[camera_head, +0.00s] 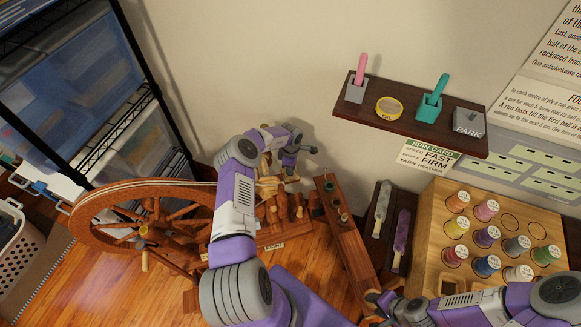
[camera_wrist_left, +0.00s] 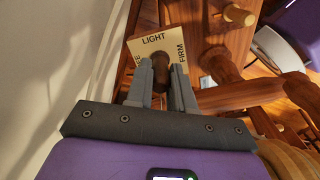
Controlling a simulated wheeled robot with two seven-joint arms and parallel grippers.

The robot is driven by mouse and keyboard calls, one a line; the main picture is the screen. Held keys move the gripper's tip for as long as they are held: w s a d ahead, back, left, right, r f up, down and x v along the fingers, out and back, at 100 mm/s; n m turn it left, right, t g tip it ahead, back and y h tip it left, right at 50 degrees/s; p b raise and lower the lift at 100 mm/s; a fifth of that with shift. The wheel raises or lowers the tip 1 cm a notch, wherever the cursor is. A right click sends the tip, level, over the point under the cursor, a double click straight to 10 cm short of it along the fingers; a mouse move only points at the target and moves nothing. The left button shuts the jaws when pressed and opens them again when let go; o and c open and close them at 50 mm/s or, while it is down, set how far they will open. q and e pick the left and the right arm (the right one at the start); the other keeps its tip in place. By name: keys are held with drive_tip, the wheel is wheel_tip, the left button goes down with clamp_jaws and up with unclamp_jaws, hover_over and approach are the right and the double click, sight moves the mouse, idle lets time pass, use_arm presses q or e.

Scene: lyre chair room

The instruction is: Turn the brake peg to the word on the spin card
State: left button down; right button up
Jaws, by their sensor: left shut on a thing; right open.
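The spin card (camera_head: 430,155) hangs under the wall shelf and reads speed FAST, brake FIRM, yarn HEATHER. In the left wrist view, a cream dial plate (camera_wrist_left: 152,39) shows LIGHT at its top and FIRM at its right; the word at its left is partly cut off. The dark wooden brake peg (camera_wrist_left: 162,70) stands in front of the plate. My left gripper (camera_wrist_left: 167,88) is shut on the peg; which word the peg points to I cannot tell. In the head view my left gripper (camera_head: 287,160) is at the wheel's upper works, partly hidden. My right gripper (camera_head: 378,302) is open at the bottom.
The spinning wheel (camera_head: 90,198) stands at left. A dark shelf (camera_head: 405,118) holds a pink peg, yellow tin, teal holder and grey PARK block. A shelving unit is at upper left.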

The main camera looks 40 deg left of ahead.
use_arm(q)
drive_tip(key=shift+n, duration=1.1)
use_arm(e)
drive_tip(key=shift+f, duration=0.15)
use_arm(q)
drive_tip(key=shift+n, duration=1.7)
drive_tip(key=c, duration=1)
unclamp_jaws()
wheel_tip(320, 180, up, 8)
drive_tip(key=shift+f+p, duration=0.2)
drive_tip(key=shift+p, duration=0.5)
use_arm(e)
drive_tip(key=shift+r, duration=0.85)
